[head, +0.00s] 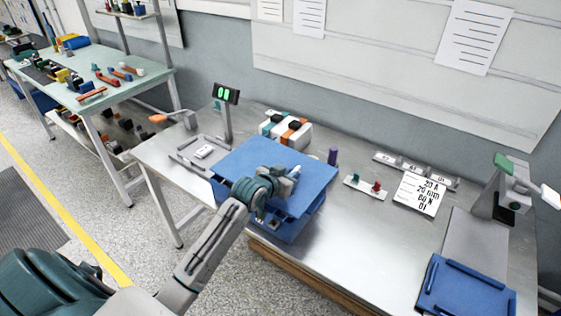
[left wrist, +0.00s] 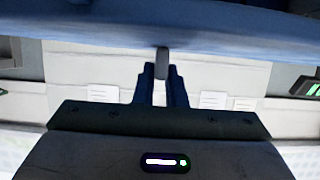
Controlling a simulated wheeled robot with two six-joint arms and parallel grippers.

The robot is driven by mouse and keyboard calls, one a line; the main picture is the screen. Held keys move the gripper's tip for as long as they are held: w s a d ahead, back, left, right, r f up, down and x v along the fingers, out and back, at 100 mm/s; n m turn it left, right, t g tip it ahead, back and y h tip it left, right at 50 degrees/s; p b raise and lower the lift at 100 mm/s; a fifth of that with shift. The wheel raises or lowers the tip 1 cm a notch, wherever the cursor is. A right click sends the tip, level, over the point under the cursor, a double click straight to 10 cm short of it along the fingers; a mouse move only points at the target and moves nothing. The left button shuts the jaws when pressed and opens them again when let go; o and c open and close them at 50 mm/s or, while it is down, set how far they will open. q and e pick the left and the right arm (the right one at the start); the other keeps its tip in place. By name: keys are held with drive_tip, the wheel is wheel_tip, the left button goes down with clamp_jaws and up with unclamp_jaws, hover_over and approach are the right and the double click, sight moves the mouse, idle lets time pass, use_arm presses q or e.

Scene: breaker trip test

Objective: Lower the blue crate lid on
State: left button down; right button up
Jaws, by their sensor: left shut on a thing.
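The blue crate lid (head: 252,160) is a flat blue panel over the middle of the steel bench in the head view. In the left wrist view the lid (left wrist: 225,20) fills the top of the picture. My left gripper (head: 291,180) is at the lid's right part. Its fingers (left wrist: 162,78) are shut on a small grey handle (left wrist: 162,58) at the lid. The blue crate (head: 283,231) shows under the lid's near right side, mostly hidden by the lid and my arm. I cannot tell whether lid and crate touch. My right gripper is not in view.
A display post (head: 227,95) and a white box with orange and teal bands (head: 287,131) stand behind the lid. A purple cylinder (head: 332,157) and a small plate with buttons (head: 365,187) stand to its right. A blue tray (head: 465,288) lies at the bench's right end.

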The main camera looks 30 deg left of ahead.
use_arm(q)
drive_tip(key=shift+w+a+r, duration=0.15)
drive_tip(key=shift+w+a, duration=0.15)
drive_tip(key=shift+a, duration=0.25)
drive_tip(key=shift+w+a+r, duration=0.15)
drive_tip(key=shift+w+a, duration=0.1)
drive_tip(key=shift+a, duration=0.45)
drive_tip(key=shift+a+f, duration=0.1)
drive_tip(key=shift+a, duration=0.05)
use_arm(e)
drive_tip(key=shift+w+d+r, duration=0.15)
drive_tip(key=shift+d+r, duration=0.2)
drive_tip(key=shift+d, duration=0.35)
